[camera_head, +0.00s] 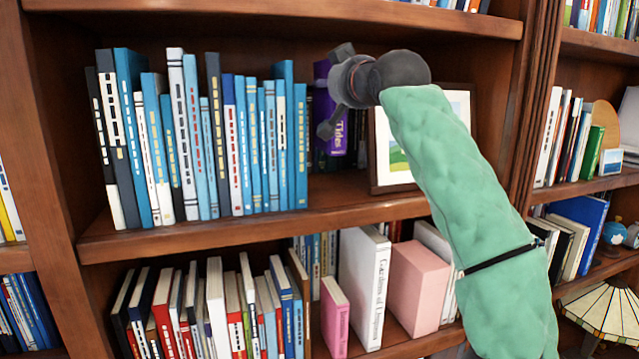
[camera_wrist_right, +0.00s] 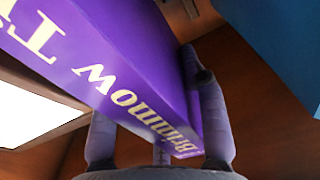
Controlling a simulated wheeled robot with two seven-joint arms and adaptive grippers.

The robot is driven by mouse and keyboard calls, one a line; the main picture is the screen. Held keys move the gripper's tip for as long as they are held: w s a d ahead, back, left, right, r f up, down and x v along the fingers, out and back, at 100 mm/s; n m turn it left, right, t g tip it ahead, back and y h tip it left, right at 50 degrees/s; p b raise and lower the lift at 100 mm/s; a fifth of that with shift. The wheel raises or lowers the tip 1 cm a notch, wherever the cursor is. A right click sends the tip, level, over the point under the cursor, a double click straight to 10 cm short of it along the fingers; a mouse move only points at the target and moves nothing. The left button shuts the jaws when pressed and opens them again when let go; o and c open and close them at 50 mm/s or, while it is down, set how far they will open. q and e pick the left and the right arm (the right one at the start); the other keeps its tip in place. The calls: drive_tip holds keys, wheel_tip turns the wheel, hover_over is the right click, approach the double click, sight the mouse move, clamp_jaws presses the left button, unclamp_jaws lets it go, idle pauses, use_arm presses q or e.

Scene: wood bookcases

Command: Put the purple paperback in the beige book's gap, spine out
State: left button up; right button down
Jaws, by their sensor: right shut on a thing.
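The purple paperback (camera_head: 338,142) is upright on the upper shelf, just right of the row of blue books, with its lettered spine facing out. My right gripper (camera_head: 334,92) is shut on it, with fingers around its upper part. In the right wrist view the purple paperback (camera_wrist_right: 110,55) lies between the two fingers of my right gripper (camera_wrist_right: 150,100). Whether its bottom touches the shelf is unclear. I cannot pick out a beige book or its gap with certainty. My left gripper is not in view.
Blue and white books (camera_head: 205,150) fill the left of the upper shelf (camera_head: 250,228). A framed picture (camera_head: 392,165) stands right of the paperback, partly behind my arm. Below are a white book (camera_head: 362,285) and a pink box-like book (camera_head: 418,285).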

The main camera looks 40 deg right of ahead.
sight(344, 132)
drive_tip(key=f, duration=0.1)
drive_tip(key=s+f+b, duration=0.1)
drive_tip(key=f, duration=0.1)
drive_tip(key=s+f, duration=0.1)
drive_tip(key=shift+a+f, duration=0.15)
drive_tip(key=shift+f, duration=0.15)
drive_tip(key=shift+w+f, duration=0.2)
drive_tip(key=shift+w, duration=0.05)
drive_tip(key=f, duration=0.1)
drive_tip(key=s+f+b, duration=0.1)
drive_tip(key=f, duration=0.1)
drive_tip(key=shift+a, duration=0.15)
drive_tip(key=shift+f, duration=0.35)
drive_tip(key=shift+w+f, duration=0.15)
drive_tip(key=shift+w, duration=0.15)
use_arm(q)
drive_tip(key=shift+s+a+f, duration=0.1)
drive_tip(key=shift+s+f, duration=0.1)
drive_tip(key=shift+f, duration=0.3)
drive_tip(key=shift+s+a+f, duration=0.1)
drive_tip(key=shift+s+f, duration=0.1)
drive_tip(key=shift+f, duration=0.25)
use_arm(e)
drive_tip(key=shift+s, duration=0.1)
